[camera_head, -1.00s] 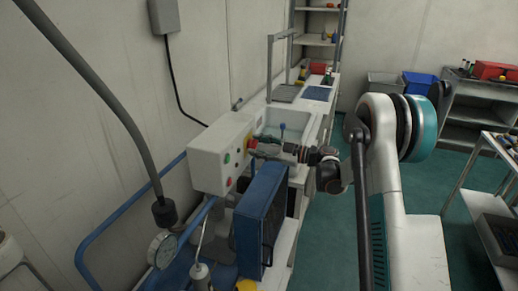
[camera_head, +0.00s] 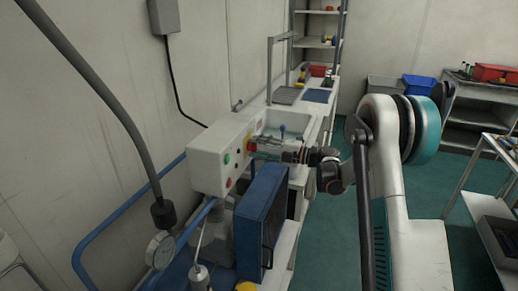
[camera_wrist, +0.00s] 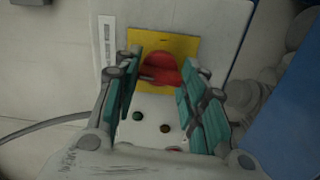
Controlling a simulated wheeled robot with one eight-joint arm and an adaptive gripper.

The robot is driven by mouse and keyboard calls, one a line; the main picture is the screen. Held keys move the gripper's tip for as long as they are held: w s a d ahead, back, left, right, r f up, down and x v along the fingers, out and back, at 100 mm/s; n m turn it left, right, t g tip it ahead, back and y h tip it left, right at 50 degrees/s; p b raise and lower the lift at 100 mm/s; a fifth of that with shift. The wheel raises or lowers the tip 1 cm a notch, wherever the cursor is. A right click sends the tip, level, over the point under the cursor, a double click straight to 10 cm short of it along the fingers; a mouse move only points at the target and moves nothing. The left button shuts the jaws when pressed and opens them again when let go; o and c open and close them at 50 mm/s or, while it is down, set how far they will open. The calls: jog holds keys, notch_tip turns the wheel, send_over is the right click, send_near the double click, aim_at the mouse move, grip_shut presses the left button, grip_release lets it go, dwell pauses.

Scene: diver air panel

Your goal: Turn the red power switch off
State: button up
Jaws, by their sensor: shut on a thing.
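The red power switch (camera_wrist: 159,69) is a round red knob on a square yellow plate (camera_wrist: 184,46), seen in the wrist view. The knob's raised grip looks tilted.
Small buttons sit on the box face, including a green one (camera_head: 227,158) and a red one (camera_head: 229,183). A blue panel (camera_head: 261,215) stands close below my arm. A sink (camera_head: 286,127) lies behind.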

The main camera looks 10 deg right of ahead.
jog(key=shift+n, duration=0.6)
jog(key=o, duration=1.1)
jog(key=shift+c, duration=0.2)
jog(key=v, duration=1.2)
